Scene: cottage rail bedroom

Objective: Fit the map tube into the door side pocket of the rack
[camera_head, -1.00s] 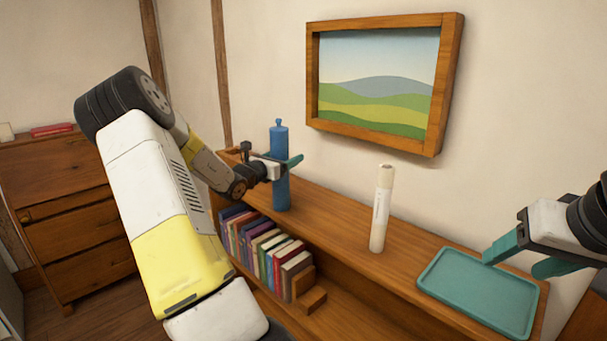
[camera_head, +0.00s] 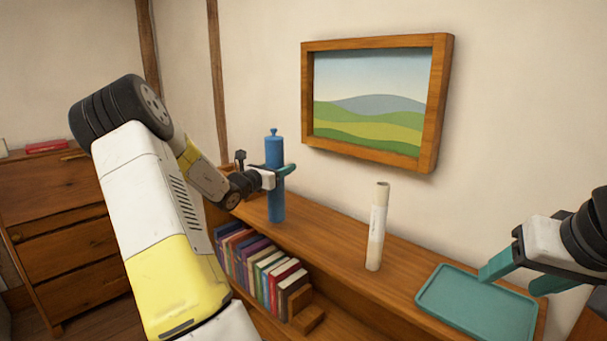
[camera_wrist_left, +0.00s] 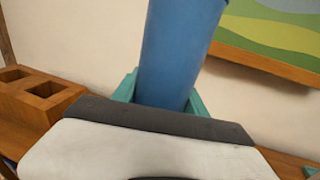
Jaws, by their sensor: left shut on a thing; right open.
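A blue capped tube (camera_head: 275,205) stands upright at the shelf top, its base touching or very near the wood. My left gripper (camera_head: 276,175) is shut around its middle; the tube also fills the upper middle of the left wrist view (camera_wrist_left: 175,50). A cream tube with a pale label (camera_head: 377,228) stands upright and apart farther right. The frames do not settle which is the map tube. A wooden rack with two square openings (camera_wrist_left: 45,96) sits left of the held tube in the left wrist view. The head view does not show it. My right gripper (camera_head: 512,280) is open and empty above the teal tray.
The shelf unit (camera_head: 330,240) has books (camera_head: 262,272) below. The teal tray (camera_head: 475,308) lies empty at its right end. A framed landscape (camera_head: 375,105) hangs on the wall behind. A drawer chest (camera_head: 60,230) stands left. Bare shelf top separates the two tubes.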

